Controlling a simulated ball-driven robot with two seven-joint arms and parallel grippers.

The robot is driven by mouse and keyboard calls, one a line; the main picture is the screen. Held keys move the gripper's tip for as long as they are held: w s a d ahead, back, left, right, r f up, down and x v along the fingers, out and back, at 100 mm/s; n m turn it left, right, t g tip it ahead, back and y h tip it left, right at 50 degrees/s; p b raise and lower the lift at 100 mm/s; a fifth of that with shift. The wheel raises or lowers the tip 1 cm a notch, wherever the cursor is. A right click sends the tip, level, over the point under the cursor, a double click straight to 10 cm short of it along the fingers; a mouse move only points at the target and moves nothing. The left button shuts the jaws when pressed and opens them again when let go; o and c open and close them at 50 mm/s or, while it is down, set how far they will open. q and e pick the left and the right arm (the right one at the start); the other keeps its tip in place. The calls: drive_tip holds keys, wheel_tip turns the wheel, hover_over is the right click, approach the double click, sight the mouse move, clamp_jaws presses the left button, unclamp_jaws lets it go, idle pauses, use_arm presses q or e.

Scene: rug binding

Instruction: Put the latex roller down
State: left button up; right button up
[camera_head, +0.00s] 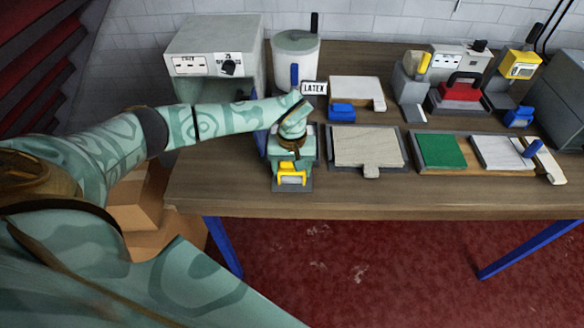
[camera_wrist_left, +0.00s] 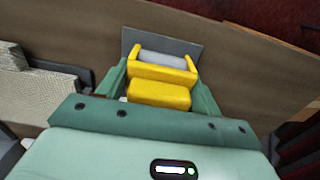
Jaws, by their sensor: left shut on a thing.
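The latex roller (camera_head: 291,178) has a yellow frame and handle with a pale grey roller. My left gripper (camera_head: 290,165) is shut on its yellow handle, above a dark grey flat pad (camera_head: 306,184) near the table's front edge. In the left wrist view the roller (camera_wrist_left: 163,60) sits between the fingers of my left gripper (camera_wrist_left: 160,92), with the grey pad (camera_wrist_left: 190,48) beyond it. I cannot tell whether the roller touches the pad. My right gripper is out of view.
A sign reading LATEX (camera_head: 314,88) stands behind my left gripper, by a white pot (camera_head: 296,50). A tray with a beige rug piece (camera_head: 367,146) lies to the right. A green piece (camera_head: 441,152) is further right. Bare wood (camera_head: 400,195) runs along the table's front.

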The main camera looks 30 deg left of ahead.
use_arm(q)
drive_tip(key=shift+w, duration=0.1)
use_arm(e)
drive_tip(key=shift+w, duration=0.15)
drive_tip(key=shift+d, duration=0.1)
use_arm(q)
drive_tip(key=shift+f, duration=0.1)
drive_tip(key=o, duration=0.7)
drive_tip(key=shift+o, duration=0.9)
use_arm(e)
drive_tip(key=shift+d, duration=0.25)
use_arm(q)
drive_tip(key=shift+r, duration=0.45)
wheel_tip(320, 180, up, 11)
drive_tip(key=shift+r+p, duration=0.2)
drive_tip(key=shift+p, duration=0.5)
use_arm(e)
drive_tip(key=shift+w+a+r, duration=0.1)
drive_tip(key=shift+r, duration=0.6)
